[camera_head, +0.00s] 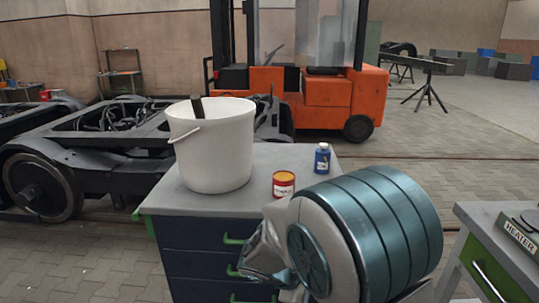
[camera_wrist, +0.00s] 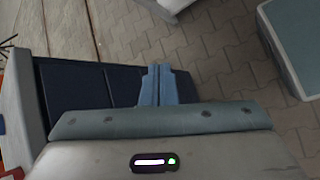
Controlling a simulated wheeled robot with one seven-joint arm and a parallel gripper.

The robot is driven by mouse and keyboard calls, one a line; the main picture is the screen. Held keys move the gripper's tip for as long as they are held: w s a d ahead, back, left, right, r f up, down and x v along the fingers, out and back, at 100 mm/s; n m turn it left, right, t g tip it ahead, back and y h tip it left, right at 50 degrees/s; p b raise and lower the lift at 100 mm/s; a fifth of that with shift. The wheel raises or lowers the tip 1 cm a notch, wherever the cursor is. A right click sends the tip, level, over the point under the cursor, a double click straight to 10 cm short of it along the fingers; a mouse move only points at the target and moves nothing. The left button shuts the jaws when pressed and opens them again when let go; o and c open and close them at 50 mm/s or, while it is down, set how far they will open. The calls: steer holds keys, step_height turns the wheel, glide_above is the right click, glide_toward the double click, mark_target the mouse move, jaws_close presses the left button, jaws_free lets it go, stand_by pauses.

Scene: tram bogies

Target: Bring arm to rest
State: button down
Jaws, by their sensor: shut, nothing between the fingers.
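My gripper (camera_wrist: 160,72) shows in the wrist view with its two blue-grey fingers together, shut and empty. It points down beside the dark blue drawer fronts (camera_wrist: 85,95) of the cabinet, over the paved floor. In the head view my arm, with its large teal and grey link, is at the lower right in front of the cabinet. It covers part of the cabinet's right side. I cannot make out the fingertips there.
The cabinet (camera_head: 205,205) carries a white bucket (camera_head: 212,150) with a dark item inside, a red-and-yellow tin (camera_head: 284,184) and a blue bottle (camera_head: 322,158). A bench (camera_head: 470,215) with a "HEATER" sign (camera_head: 519,237) stands at right. Bogies (camera_head: 75,150) and an orange forklift (camera_head: 325,90) stand behind.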

steer(key=s+d+r+m+y+p, duration=0.3)
steer(key=s+r+m+y+p, duration=0.5)
steer(key=s+r+m, duration=0.4)
steer(key=shift+s+d+r+y+p, duration=0.35)
steer(key=shift+s+r, duration=1.2)
steer(key=shift+r, duration=1.65)
steer(key=shift+a, duration=0.15)
